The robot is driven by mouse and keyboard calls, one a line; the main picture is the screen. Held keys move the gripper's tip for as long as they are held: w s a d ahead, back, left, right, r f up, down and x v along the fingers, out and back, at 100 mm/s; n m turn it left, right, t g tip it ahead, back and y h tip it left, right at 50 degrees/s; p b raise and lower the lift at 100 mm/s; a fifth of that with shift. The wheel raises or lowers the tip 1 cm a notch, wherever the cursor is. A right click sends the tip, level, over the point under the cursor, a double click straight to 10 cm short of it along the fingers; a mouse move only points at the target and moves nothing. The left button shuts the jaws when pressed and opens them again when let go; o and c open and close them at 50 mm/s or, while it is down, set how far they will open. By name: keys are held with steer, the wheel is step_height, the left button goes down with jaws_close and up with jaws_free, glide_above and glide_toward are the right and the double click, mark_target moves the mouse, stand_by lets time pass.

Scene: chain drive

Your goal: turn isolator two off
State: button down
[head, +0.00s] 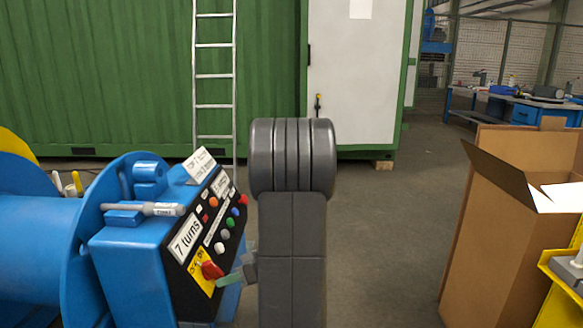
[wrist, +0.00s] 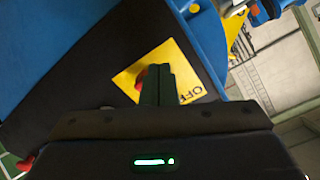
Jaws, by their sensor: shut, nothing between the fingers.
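A red rotary switch (head: 212,270) sits on a yellow plate (head: 197,283) low on the black sloped panel of a blue machine. I cannot read a number that marks it as isolator two. In the wrist view the yellow plate (wrist: 128,80) shows the word OFF, and the red switch (wrist: 139,84) is mostly hidden behind my fingers. My gripper (head: 222,281) is shut and empty, with its greenish fingertips right beside the switch. In the wrist view my gripper (wrist: 157,72) covers part of the plate. I cannot tell whether the fingertips touch the switch, or its exact setting.
Several coloured buttons (head: 227,234) and a white "7 turns" label (head: 186,236) lie just above the switch. A grey marker-like tool (head: 150,209) lies on the blue machine (head: 115,255). A cardboard box (head: 505,225) stands right.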

steer(key=shift+w+d+f+b, duration=0.15)
steer(key=shift+w+b, duration=0.25)
steer(key=shift+b, duration=0.9)
steer(key=shift+w+f+b, duration=0.15)
steer(key=shift+w+b, duration=0.2)
steer(key=shift+b, duration=0.95)
steer(key=shift+f, duration=0.2)
steer(key=shift+s+d+f+b, duration=0.1)
steer(key=shift+d+f+b, duration=0.1)
steer(key=shift+b, duration=0.5)
steer(key=v, duration=0.6)
steer(key=shift+p, duration=0.45)
